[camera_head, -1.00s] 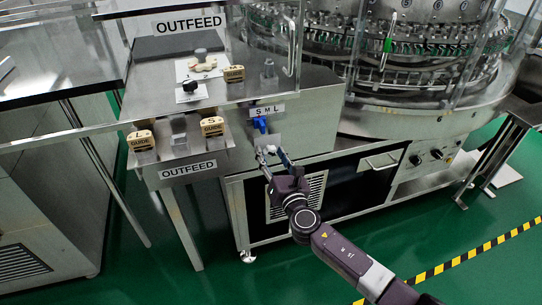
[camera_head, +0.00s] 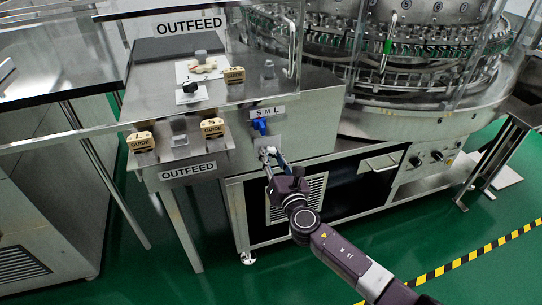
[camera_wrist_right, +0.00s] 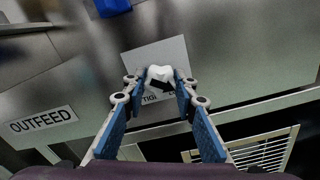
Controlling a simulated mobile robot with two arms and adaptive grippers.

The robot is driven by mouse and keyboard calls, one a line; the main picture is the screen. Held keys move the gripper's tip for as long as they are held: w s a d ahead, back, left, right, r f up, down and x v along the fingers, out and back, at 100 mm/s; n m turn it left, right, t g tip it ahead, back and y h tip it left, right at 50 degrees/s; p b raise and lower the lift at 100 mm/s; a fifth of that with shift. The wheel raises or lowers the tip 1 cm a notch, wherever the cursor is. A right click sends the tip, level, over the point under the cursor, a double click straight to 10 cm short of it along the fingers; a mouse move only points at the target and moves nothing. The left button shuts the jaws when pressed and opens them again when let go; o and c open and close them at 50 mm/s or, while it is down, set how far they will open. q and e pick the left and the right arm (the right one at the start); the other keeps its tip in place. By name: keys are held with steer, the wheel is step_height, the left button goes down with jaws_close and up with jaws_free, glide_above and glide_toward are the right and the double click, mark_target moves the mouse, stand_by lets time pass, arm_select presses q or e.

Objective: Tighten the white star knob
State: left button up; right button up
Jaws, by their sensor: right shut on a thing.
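The white star knob (camera_wrist_right: 160,74) sits in front of a light label plate (camera_wrist_right: 140,62) on the machine's front panel, with a black arrow and partly covered lettering below it. My right gripper (camera_wrist_right: 157,84) has its blue-padded fingers on both sides of the knob and is shut on it. In the head view the right gripper (camera_head: 272,158) reaches up to the panel below the blue knob, and the white knob is small and mostly hidden between its fingertips. My left gripper is not in view.
A blue knob (camera_head: 259,126) under the S M L label sits just above. The OUTFEED shelf (camera_head: 187,171) with guide blocks (camera_head: 212,127) juts out to the left. A vent grille (camera_head: 312,190) lies below right. Green floor is open in front.

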steer(key=m+b, duration=0.2)
steer(key=m, duration=0.4)
steer(key=shift+f, duration=0.1)
steer(key=m, duration=0.2)
steer(key=shift+m+b, duration=0.3)
steer(key=shift+b, duration=0.05)
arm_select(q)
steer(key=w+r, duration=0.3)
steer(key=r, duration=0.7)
arm_select(e)
steer(key=m, duration=0.2)
steer(key=shift+m, duration=0.4)
steer(key=m, duration=0.2)
steer(key=shift+m, duration=1.3)
steer(key=m, duration=0.1)
steer(key=m+p, duration=0.1)
steer(key=shift+r+m, duration=0.2)
steer(key=shift+m, duration=0.1)
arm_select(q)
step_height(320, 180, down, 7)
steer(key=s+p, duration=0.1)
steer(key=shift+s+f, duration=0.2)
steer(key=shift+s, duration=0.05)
arm_select(e)
steer(key=shift+m, duration=2)
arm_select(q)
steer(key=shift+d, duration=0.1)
